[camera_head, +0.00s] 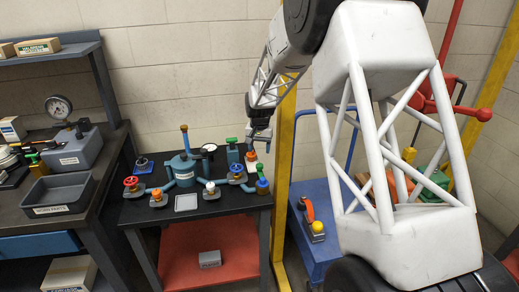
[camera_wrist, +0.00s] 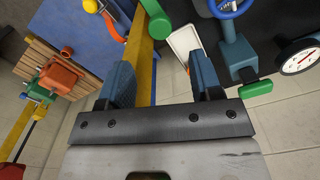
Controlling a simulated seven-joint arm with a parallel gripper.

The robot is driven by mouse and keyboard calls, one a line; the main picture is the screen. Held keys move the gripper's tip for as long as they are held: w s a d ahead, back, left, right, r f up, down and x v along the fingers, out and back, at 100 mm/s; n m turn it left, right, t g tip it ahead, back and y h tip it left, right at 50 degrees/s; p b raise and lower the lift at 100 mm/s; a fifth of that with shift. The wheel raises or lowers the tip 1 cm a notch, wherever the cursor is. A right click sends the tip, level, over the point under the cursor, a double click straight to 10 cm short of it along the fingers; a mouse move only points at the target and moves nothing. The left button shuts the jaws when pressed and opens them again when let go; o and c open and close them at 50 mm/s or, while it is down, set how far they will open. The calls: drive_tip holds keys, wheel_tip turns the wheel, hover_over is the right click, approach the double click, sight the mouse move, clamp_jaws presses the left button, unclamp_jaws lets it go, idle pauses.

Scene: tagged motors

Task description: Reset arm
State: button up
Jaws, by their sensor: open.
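My gripper (camera_head: 262,138) hangs above the right back part of the black work table in the head view, close to the blue part with a green top (camera_head: 232,150) and a small white and orange part (camera_head: 251,160). In the wrist view my gripper (camera_wrist: 163,80) has its two blue-grey fingers spread apart, with nothing held between them. Behind the fingers show the wall and a yellow post (camera_wrist: 142,62). No tagged motor can be clearly made out.
The black table (camera_head: 228,205) bears a blue-grey tank (camera_head: 182,172) with several coloured valves and a gauge (camera_head: 210,147). The yellow post (camera_head: 284,175) stands close right of my gripper. A blue cart (camera_head: 318,250) is beyond it. A dark bench with a grey bin (camera_head: 58,190) is at left.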

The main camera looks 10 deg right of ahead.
drive_tip(key=s+r+n+t, duration=0.1)
drive_tip(key=s+r, duration=0.7)
drive_tip(key=s, duration=0.4)
drive_tip(key=s+r+n, duration=0.1)
drive_tip(key=s+r, duration=0.7)
drive_tip(key=s, duration=0.5)
drive_tip(key=s+n+t, duration=0.1)
drive_tip(key=s+n, duration=0.1)
drive_tip(key=s, duration=2.5)
drive_tip(key=shift+s+a+r+t, duration=0.25)
drive_tip(key=shift+a+r+t, duration=0.05)
drive_tip(key=shift+a, duration=0.1)
drive_tip(key=shift+o, duration=0.5)
